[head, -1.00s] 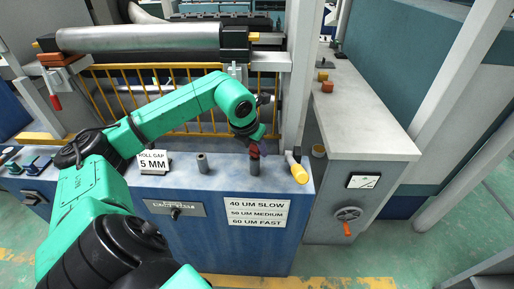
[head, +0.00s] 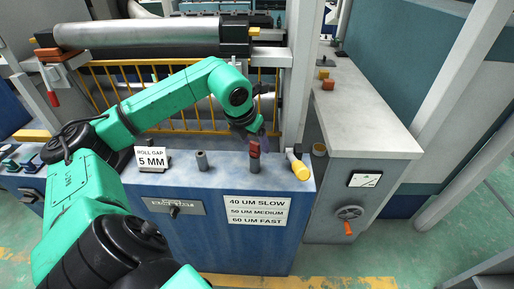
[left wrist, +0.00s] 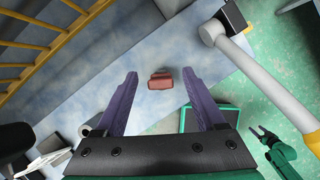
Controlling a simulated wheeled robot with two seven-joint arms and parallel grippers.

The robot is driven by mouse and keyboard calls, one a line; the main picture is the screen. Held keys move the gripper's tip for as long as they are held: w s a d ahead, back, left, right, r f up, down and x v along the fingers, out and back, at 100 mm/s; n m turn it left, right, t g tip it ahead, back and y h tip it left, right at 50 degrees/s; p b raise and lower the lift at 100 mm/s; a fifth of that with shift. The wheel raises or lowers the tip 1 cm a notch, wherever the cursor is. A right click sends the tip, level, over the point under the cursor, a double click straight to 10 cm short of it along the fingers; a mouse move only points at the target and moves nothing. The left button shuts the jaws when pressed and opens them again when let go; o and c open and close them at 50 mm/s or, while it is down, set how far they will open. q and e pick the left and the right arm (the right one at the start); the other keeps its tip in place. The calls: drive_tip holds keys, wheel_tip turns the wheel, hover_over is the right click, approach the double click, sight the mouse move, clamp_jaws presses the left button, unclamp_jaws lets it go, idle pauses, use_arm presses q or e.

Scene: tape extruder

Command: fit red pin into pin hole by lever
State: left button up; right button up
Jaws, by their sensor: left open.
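My left gripper (head: 262,134) is just behind and above the pin in the head view. In the left wrist view, the red pin (left wrist: 160,80) lies ahead of and between the spread purple fingers of my left gripper (left wrist: 160,78), with clear gaps on both sides. A lever with a yellow handle (head: 299,170) is right of the pin. My right gripper (left wrist: 264,135) shows small in the wrist view; its jaw state is unclear.
A second grey cylinder (head: 202,161) and the "5 MM" roll gap sign (head: 151,158) stand left of the pin. Yellow railing (head: 180,128) and a white post (head: 298,80) rise behind. The grey side counter (head: 365,130) is mostly clear.

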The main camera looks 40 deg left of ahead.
use_arm(q)
drive_tip(key=v, duration=1.1)
drive_tip(key=shift+p, duration=0.35)
drive_tip(key=shift+r, duration=0.1)
